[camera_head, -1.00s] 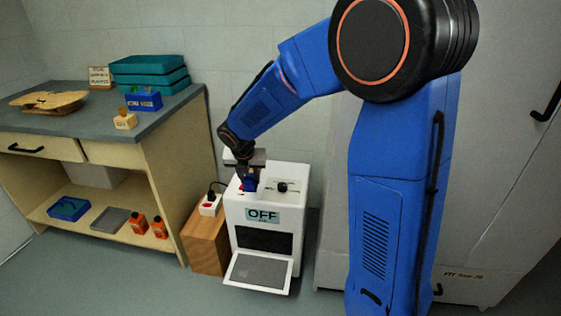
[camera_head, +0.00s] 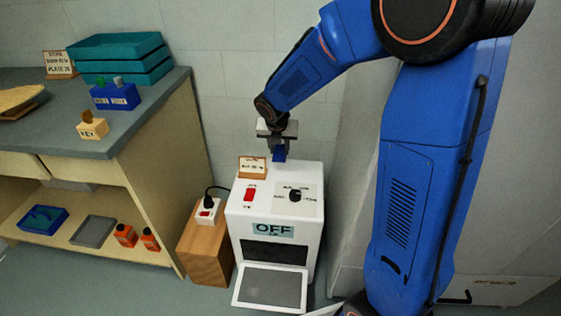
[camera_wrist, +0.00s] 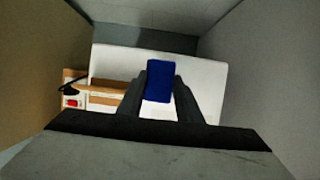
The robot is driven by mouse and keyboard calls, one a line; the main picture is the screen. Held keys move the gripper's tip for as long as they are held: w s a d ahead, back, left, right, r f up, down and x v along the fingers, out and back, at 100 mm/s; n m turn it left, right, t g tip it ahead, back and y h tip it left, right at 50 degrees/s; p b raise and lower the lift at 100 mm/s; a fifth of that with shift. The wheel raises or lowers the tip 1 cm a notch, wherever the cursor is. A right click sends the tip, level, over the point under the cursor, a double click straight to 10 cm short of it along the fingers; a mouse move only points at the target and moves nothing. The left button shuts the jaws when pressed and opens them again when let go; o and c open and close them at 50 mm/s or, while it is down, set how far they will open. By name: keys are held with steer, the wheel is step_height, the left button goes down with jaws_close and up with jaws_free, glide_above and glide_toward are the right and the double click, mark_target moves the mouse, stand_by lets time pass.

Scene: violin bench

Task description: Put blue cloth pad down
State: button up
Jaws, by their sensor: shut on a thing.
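The blue cloth pad (camera_head: 280,153) is held by my gripper (camera_head: 279,147) above the back part of the white machine's top. In the wrist view the pad (camera_wrist: 159,81) is a dark blue block between the two fingers of my gripper (camera_wrist: 159,92), which are shut on it. The white machine (camera_head: 228,222) carries an OFF label, a red switch (camera_head: 250,194) and a black knob (camera_head: 295,195). The pad appears to hang above the machine's top; the exact gap is hard to tell.
A small wooden sign (camera_head: 252,166) stands at the machine's back left. A wooden block (camera_head: 204,248) with a socket (camera_head: 208,211) is left of it. The bench (camera_head: 140,130) holds teal trays (camera_head: 118,58), a blue box (camera_head: 115,97) and a small block (camera_head: 92,128). Its lower shelf holds trays and orange bottles.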

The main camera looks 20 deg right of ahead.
steer(key=shift+f, duration=3.05)
steer(key=o, duration=0.8)
steer(key=shift+f, duration=0.1)
steer(key=v, duration=1.2)
steer(key=shift+s, duration=0.1)
